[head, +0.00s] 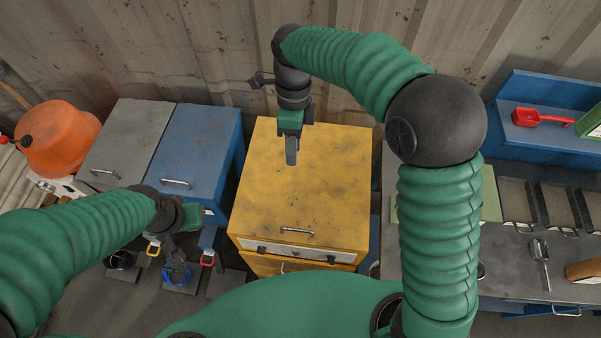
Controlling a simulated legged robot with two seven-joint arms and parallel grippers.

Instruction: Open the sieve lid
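A yellow box (330,185) with a worn flat top stands in the middle of the head view, with a metal handle (297,230) near the top's front edge. Its top lies flat and looks closed. No label shows which lid is the sieve's. My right gripper (291,155) points down over the rear part of the yellow top, apart from the handle; its fingers are seen edge-on, and nothing shows held. My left gripper (168,240) is low at the left, in front of the blue box; its fingers are dark and partly hidden.
A grey lid (130,135) and a blue lid (195,145), each with a handle, are at the left beside an orange drum (58,138). A corrugated wall stands behind.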

